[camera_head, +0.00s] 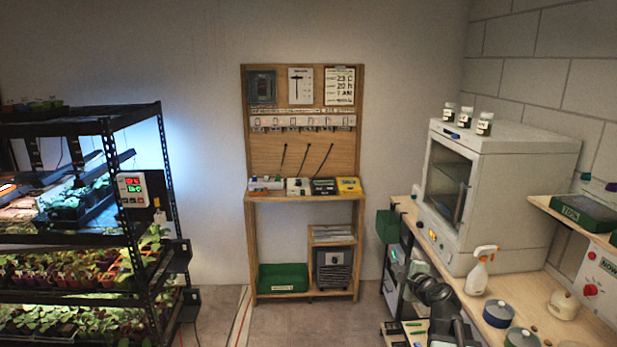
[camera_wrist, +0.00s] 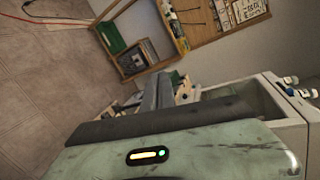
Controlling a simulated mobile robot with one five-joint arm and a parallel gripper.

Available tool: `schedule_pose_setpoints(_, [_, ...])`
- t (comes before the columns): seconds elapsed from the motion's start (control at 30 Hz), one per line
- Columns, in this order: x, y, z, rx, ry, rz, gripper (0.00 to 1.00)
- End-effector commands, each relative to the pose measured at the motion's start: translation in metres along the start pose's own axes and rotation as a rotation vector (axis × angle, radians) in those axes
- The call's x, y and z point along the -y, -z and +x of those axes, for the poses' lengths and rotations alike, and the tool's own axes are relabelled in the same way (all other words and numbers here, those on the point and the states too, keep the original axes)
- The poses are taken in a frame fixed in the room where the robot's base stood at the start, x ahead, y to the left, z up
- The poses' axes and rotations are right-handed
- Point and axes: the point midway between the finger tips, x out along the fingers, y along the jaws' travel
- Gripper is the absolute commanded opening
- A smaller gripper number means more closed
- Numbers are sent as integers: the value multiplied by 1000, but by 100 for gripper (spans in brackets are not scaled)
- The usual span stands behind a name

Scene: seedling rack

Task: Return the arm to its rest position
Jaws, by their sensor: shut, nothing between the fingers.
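My gripper (camera_wrist: 158,88) shows in the wrist view. Its two dark fingers point away from the pale green wrist housing and lie close together, shut, with nothing seen between them. The wrist view is tilted, with the floor at its left and the wooden stand at its top. In the head view, dark jointed parts at the lower right, in front of the bench, may be my arm. I cannot tell the fingers there.
A plant rack (camera_head: 105,235) stands at the left. A wooden stand (camera_head: 250,225) is against the back wall, with a green bin (camera_head: 283,278) low in it. At the right, a bench (camera_head: 540,290) holds a pale cabinet (camera_head: 505,200) and a spray bottle (camera_head: 479,275).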

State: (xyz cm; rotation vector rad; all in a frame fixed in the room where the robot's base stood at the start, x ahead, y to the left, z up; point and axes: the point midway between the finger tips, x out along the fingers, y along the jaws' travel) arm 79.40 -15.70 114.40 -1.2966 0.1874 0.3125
Motion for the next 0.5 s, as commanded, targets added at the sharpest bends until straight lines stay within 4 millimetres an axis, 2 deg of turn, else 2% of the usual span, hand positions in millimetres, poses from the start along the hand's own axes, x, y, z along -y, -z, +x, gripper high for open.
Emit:
schedule_pose_setpoints(0.03, [-22,-42,8,60,-69,-96,0])
schedule_pose_setpoints(0.1, [-57,-92,14,143,-175,-250,0])
schedule_pose_setpoints(0.17, [-90,-130,12,216,-272,-398,0])
schedule_pose_setpoints(0.2, [-114,-153,8,266,-342,-506,0])
schedule_pose_setpoints(0.27, [-151,-179,-4,344,-457,-685,0])
schedule_pose_setpoints(0.3, [-177,-191,-16,399,-545,-816,0])
schedule_pose_setpoints(0.37, [-213,-191,-41,476,-697,-1019,0])
schedule_pose_setpoints(0.4, [-229,-178,-59,517,-800,-1135,0])
schedule_pose_setpoints(0.5, [-249,-140,-98,596,-1008,-1314,0])
